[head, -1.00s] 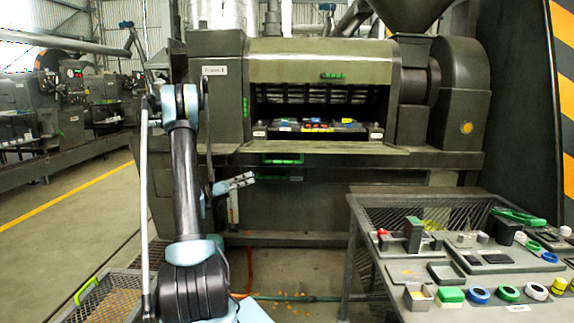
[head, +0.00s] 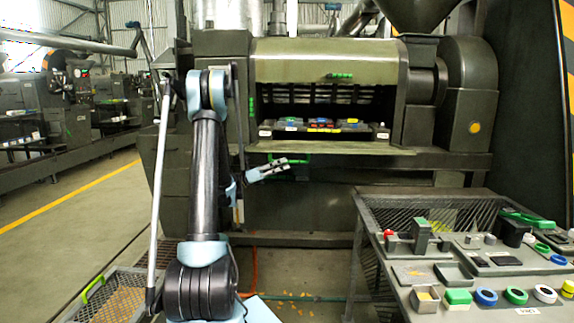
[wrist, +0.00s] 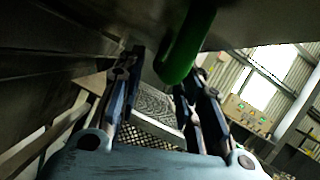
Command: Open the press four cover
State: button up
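The press (head: 350,190) stands ahead of me. Its pale olive upper cover panel (head: 300,62) carries a green handle (head: 341,76). Below this panel the front is open and shows the dark interior. An olive flap (head: 350,149) sticks out flat along the opening's lower edge. My gripper (head: 282,165) is just under the flap's left part, near a second green handle, which is mostly hidden in the head view. In the wrist view my gripper (wrist: 168,88) is open, and a green curved handle (wrist: 185,50) hangs close to its right finger. I cannot tell whether they touch.
A mesh-sided table (head: 375,215) with coloured rings, blocks and trays stands at the right front. A mesh crate (head: 112,298) with a green handle is at the lower left. An orange hose lies on the floor below the press. Floor left of the press is clear.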

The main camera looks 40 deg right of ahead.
aim_at(290, 161)
jog(key=shift+x, duration=1.95)
grip_shut()
